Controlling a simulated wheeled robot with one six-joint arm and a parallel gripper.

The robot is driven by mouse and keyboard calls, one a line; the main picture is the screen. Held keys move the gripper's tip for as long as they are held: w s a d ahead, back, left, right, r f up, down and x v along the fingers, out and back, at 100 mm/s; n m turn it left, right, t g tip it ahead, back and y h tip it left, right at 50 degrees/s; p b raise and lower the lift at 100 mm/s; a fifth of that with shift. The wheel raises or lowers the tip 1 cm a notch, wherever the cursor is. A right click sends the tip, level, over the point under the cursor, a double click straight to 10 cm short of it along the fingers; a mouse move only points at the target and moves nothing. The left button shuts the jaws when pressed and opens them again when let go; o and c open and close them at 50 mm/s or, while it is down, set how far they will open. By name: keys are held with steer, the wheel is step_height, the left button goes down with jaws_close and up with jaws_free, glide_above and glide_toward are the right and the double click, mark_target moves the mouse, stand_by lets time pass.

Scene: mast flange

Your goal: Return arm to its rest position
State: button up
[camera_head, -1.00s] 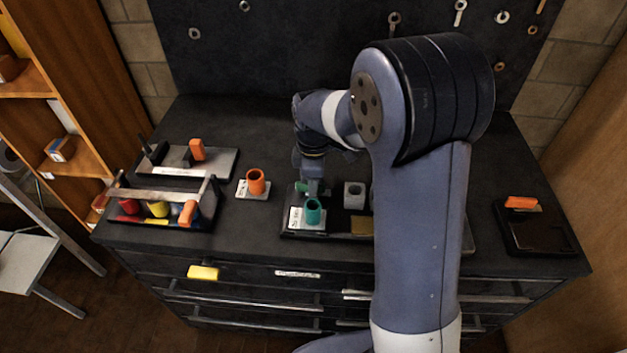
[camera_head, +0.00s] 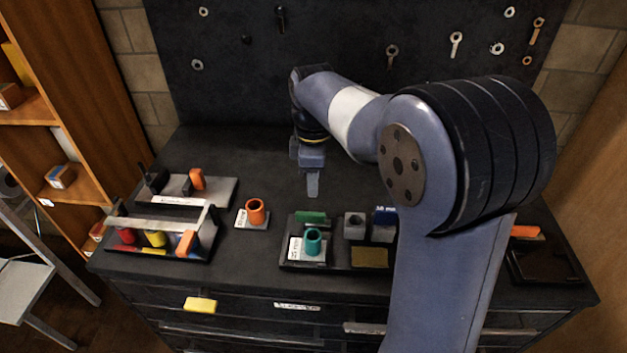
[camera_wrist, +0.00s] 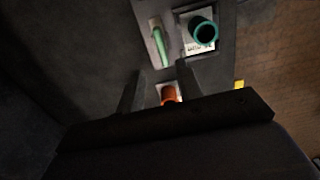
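My gripper (camera_head: 312,188) hangs fingers down above the dark bench, behind the tray with the teal cup, and holds nothing. In the wrist view its two dark fingers (camera_wrist: 160,82) stand apart with an empty gap. My arm reaches in from the right and bends down to the gripper. A green piece (camera_head: 311,217) stands in the tray (camera_head: 340,267), clear of the gripper; it also shows in the wrist view (camera_wrist: 160,42). The teal cup (camera_head: 314,242) stands on a white labelled plate just in front of it.
An orange cup (camera_head: 255,211) on a white plate stands left of the tray. A tool caddy (camera_head: 160,238) and a grey plate with an orange-handled item (camera_head: 197,180) are further left. A pegboard (camera_head: 345,75) rises behind. Bare bench top lies around the gripper.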

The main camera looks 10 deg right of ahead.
mark_target(314, 213)
steer(key=shift+f, duration=0.15)
step_height(314, 213, down, 10)
steer(key=shift+f+p, duration=0.15)
steer(key=shift+p, duration=0.25)
steer(key=shift+f, duration=0.2)
stand_by(0.3)
